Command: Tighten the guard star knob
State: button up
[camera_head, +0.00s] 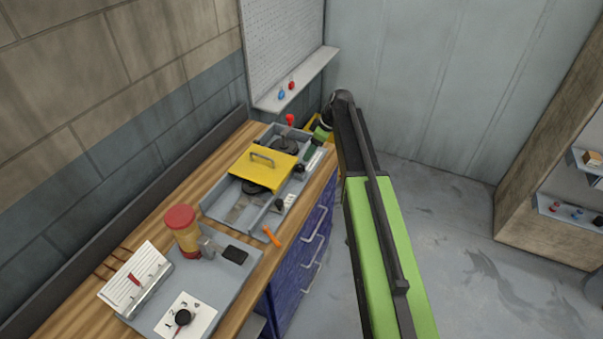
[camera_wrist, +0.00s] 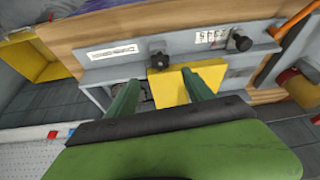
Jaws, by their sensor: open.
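The black star knob (camera_wrist: 159,59) sits on the grey side rail of the machine, beside the yellow guard (camera_wrist: 176,86), in the wrist view. In the head view the small dark knob (camera_head: 299,168) is on the machine's right side, next to the yellow guard with its grey handle (camera_head: 262,159). My gripper (camera_wrist: 160,77) is open, its two green fingers apart with nothing between them. The fingertips point toward the star knob, one on each side of it in the picture, and appear short of it. In the head view my gripper (camera_head: 318,136) hangs over the machine's far right end.
A second black knob (camera_wrist: 241,42) is along the same rail, by a number counter (camera_wrist: 212,36). An orange-handled tool (camera_head: 271,236) lies near the bench edge. A red knob (camera_head: 290,120) rises at the machine's far end.

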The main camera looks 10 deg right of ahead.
aim_at(301, 166)
jog(key=b+x, duration=0.7)
jog(key=x, duration=0.2)
jog(key=shift+f, duration=0.3)
jog(key=shift+r, duration=0.15)
grip_shut()
jog(key=shift+s+a+m+t+h, duration=0.1)
jog(key=shift+m+t+h, duration=0.1)
jog(key=shift+m, duration=0.4)
jog(key=shift+s+m+t+h, duration=0.1)
jog(key=shift+m+t, duration=0.1)
jog(key=shift+m, duration=0.4)
jog(key=shift+w+m+t+h, duration=0.1)
jog(key=shift+m+t+h, duration=0.25)
jog(key=shift+m, duration=0.85)
